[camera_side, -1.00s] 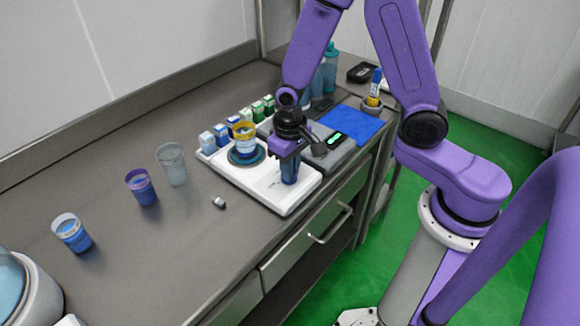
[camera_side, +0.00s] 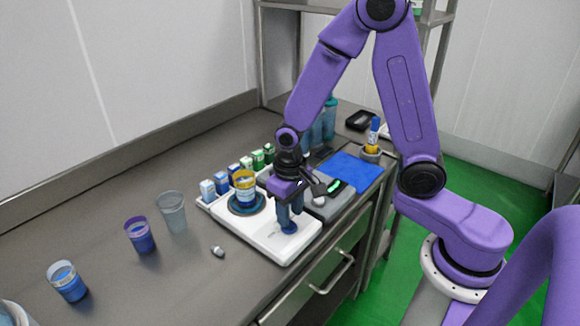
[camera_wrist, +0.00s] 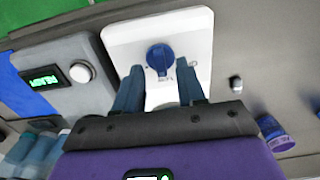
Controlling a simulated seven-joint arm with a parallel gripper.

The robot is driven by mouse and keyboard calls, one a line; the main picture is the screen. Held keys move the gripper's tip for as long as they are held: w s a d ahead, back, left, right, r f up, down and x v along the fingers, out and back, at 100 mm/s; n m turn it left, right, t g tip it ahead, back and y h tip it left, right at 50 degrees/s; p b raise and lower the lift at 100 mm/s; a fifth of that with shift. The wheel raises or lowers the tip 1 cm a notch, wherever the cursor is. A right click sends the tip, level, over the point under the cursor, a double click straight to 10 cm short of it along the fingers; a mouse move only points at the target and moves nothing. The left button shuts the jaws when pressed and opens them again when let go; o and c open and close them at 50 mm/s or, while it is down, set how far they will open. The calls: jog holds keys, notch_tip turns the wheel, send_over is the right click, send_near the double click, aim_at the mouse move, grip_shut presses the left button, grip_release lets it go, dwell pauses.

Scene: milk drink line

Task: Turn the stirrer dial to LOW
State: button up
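The blue stirrer dial (camera_side: 289,228) sits on the front part of the white stirrer base (camera_side: 268,246). In the wrist view the dial (camera_wrist: 160,57) is round with a raised grip bar, and small dark markings lie beside it, too blurred to read. Which setting it points to I cannot tell. My gripper (camera_side: 291,212) is just above the dial.
A yellow-banded cup (camera_side: 245,188) stands on the stirrer's round plate (camera_side: 246,207). Several small cartons (camera_side: 222,182) line up behind it. A grey device with a lit display (camera_wrist: 58,77) is beside the base. A small capsule-like piece (camera_side: 217,251) and several cups (camera_side: 140,236) stand left on the bench.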

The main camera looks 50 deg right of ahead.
notch_tip(320, 180, up, 15)
dwell(0.5)
jog(key=s+d+f+n, duration=0.1)
jog(key=s+n, duration=0.5)
jog(key=s, duration=0.4)
jog(key=s+d+f+n, duration=0.1)
jog(key=s+f+n, duration=0.1)
jog(key=s+n, duration=0.4)
jog(key=s, duration=0.3)
jog(key=shift+s+d+f+n, duration=0.3)
jog(key=shift+s+d, duration=0.05)
